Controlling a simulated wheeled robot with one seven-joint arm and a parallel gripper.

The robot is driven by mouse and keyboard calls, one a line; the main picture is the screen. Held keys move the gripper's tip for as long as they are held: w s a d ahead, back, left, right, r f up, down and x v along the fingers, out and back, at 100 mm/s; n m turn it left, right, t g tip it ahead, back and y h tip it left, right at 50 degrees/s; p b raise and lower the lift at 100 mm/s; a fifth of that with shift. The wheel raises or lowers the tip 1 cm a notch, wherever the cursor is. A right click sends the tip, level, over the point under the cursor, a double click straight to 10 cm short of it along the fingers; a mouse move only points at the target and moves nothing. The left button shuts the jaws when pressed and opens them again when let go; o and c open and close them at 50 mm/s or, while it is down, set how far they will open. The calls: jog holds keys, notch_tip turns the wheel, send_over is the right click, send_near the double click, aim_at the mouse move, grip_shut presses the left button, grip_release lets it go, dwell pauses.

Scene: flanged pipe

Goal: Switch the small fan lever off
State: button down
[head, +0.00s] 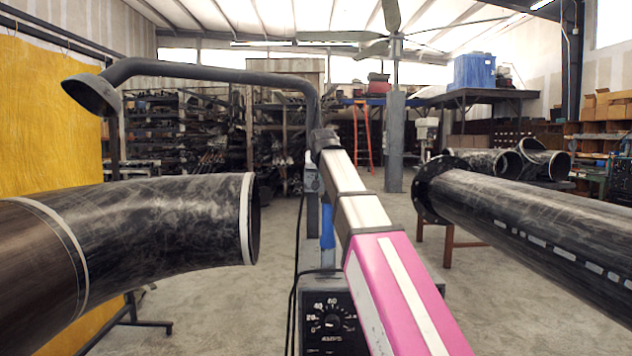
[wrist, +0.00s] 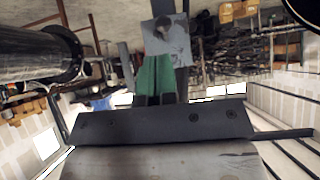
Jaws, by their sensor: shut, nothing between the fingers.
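My arm reaches away from the lower right in the head view. Its dark end, my gripper (head: 322,142), is in front of a grey metal post. In the wrist view my gripper (wrist: 156,99) shows dark short fingers, shut and empty. Beyond them is a green piece and a worn grey plate (wrist: 180,48) with a dark round part (wrist: 163,26). I cannot tell whether this part is the fan lever. A grey plate on the post (head: 313,182) shows beside my arm in the head view. No lever is clearly visible, and my arm covers part of this area.
A large black pipe elbow (head: 165,235) is at the left, and a flanged pipe (head: 530,220) at the right. A dark box with a dial (head: 333,322) stands below my arm. A bent duct (head: 215,72) arches at the upper left.

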jog(key=s+f+v, duration=0.1)
jog(key=v, duration=0.7)
jog(key=shift+s, duration=0.45)
